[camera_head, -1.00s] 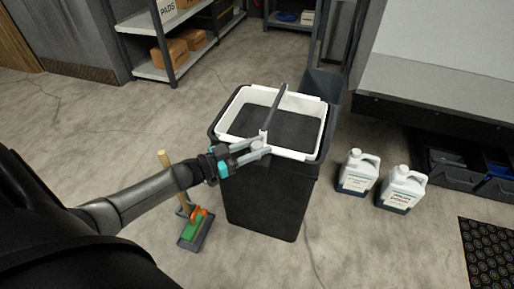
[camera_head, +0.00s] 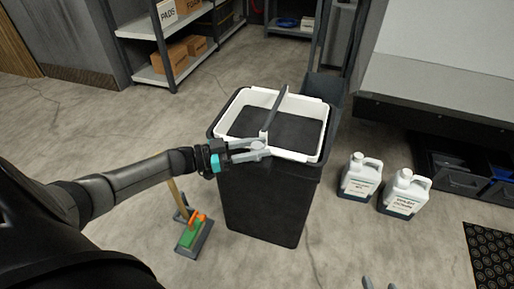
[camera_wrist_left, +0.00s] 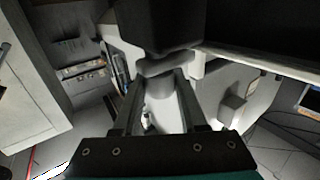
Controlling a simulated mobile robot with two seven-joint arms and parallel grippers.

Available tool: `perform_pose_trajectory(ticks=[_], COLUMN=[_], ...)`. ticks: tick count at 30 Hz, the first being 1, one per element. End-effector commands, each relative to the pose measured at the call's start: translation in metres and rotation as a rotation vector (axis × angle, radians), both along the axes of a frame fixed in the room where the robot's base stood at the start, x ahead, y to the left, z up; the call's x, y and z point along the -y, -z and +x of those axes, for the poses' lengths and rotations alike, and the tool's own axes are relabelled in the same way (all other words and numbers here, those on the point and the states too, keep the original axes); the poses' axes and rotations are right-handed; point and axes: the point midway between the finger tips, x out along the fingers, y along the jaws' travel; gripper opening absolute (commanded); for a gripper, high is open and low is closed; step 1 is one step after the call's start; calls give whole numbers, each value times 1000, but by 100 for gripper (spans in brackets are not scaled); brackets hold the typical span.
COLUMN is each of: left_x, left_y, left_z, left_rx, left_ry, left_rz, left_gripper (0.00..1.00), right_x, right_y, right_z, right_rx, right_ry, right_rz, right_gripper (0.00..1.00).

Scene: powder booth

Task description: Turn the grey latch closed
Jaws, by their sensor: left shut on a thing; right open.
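A black bin (camera_head: 262,205) with a white rim (camera_head: 312,145) stands in the middle of the head view. A dark grey bar (camera_head: 276,108) slants over its opening, up from a small white post at the near rim. My left gripper (camera_head: 256,150) is at the near rim, shut on a small grey part that I take for the grey latch (camera_head: 257,145). In the left wrist view the gripper's fingers (camera_wrist_left: 158,92) flank the latch's pale grey crosspiece (camera_wrist_left: 165,66); its far end is hidden. My right gripper (camera_head: 380,285) shows only fingertips at the bottom edge, apart and empty.
Two white jugs (camera_head: 360,178) (camera_head: 404,193) stand on the floor right of the bin. A brush with green and orange parts (camera_head: 195,235) is at the lower left. Shelving (camera_head: 165,70) and a bench (camera_head: 440,105) are behind.

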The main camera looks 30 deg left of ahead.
Motion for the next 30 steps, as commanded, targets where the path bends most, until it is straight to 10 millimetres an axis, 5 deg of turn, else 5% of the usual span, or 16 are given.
perform_pose_trajectory(ticks=[11,12,20,30], left_x=[0,0,0,1], left_y=[-1,-1,0,-1], left_z=[0,0,0,0], left_rx=[1,1,1,-1], left_ry=[3,3,2,-15], left_rz=[0,0,0,-1], left_gripper=[0,44,72,72], right_x=[-1,-1,-1,0], right_y=[0,0,0,-4], right_z=[0,0,0,0], right_rx=[5,4,4,4], right_ry=[-1,-1,0,-1], right_rz=[3,3,2,1], right_gripper=[50,50,50,50])
